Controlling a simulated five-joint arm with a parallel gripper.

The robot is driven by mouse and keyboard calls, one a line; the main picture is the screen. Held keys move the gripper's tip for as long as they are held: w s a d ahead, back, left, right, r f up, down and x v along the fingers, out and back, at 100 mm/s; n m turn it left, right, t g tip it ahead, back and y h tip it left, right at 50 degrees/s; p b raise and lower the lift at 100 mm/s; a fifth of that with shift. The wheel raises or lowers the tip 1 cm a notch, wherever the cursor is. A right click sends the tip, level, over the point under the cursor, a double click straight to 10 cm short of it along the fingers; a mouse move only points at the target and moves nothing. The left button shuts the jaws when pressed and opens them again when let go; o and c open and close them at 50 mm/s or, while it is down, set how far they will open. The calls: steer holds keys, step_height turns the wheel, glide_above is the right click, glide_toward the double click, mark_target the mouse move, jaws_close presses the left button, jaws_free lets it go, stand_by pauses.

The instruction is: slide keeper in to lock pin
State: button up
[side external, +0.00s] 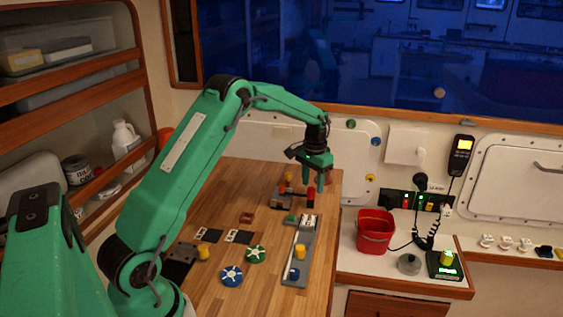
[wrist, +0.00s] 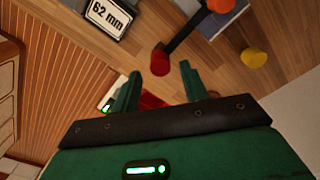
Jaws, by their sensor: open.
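My gripper (side external: 317,179) is open and empty, its fingers pointing down over the far part of the wooden bench. In the wrist view the two green fingertips (wrist: 160,80) are apart. A red knob (wrist: 160,61) shows just beyond the gap between them, not gripped. A dark bar runs from this knob toward an orange-red knob (wrist: 220,5) at a grey block (wrist: 207,22). In the side view the red knob (side external: 311,194) is just below the fingers, beside the grey fixture (side external: 281,202). I cannot tell which part is the keeper or the pin.
A grey rail (side external: 300,237) with yellow (side external: 300,251) and blue (side external: 294,274) knobs lies nearer on the bench. Blue (side external: 232,275) and green (side external: 256,254) wheels lie left of it. A red bucket (side external: 375,232) stands on the right counter. Another yellow knob (wrist: 254,58) is in the wrist view.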

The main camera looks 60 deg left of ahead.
steer(key=shift+r, duration=2)
steer(key=shift+d+r, duration=0.1)
steer(key=shift+s+d+r, duration=0.1)
steer(key=shift+s+r, duration=0.05)
steer(key=shift+r, duration=0.1)
steer(key=s+d+r+t, duration=0.3)
steer(key=s+d+r, duration=0.8)
steer(key=s+r, duration=0.25)
steer(key=s+d+m+t, duration=0.1)
steer(key=s+d, duration=0.2)
steer(key=s, duration=0.5)
steer(key=s+d+t, duration=0.1)
steer(key=s+d, duration=0.3)
steer(key=s, duration=0.5)
steer(key=shift+s+d+f+m+t, duration=0.2)
steer(key=shift+f+m+t, duration=0.1)
steer(key=shift+m, duration=0.1)
